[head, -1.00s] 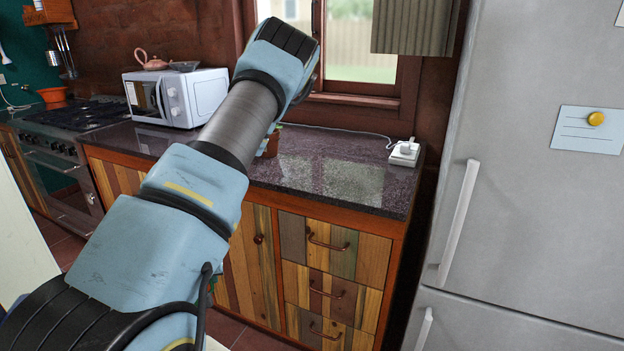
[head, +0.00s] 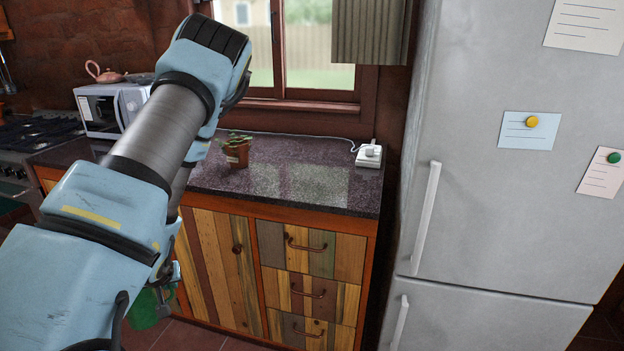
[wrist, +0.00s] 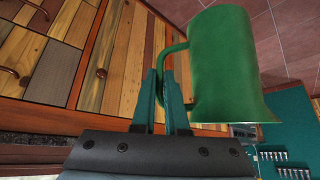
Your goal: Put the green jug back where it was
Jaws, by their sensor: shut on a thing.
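The green jug (wrist: 225,65) fills the upper right of the wrist view. My gripper (wrist: 168,82) is shut on its handle, and the jug hangs beside the fingers. In the head view the jug (head: 145,310) shows only partly at the lower left, behind my arm, low in front of the wooden cabinet doors and below the counter top. My gripper (head: 160,288) is mostly hidden there by my arm.
The dark counter (head: 310,185) has free room to the right of a small potted plant (head: 237,150). A white socket box (head: 368,156) sits near its right end. A microwave (head: 105,108) stands at the left, and a fridge (head: 480,180) at the right.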

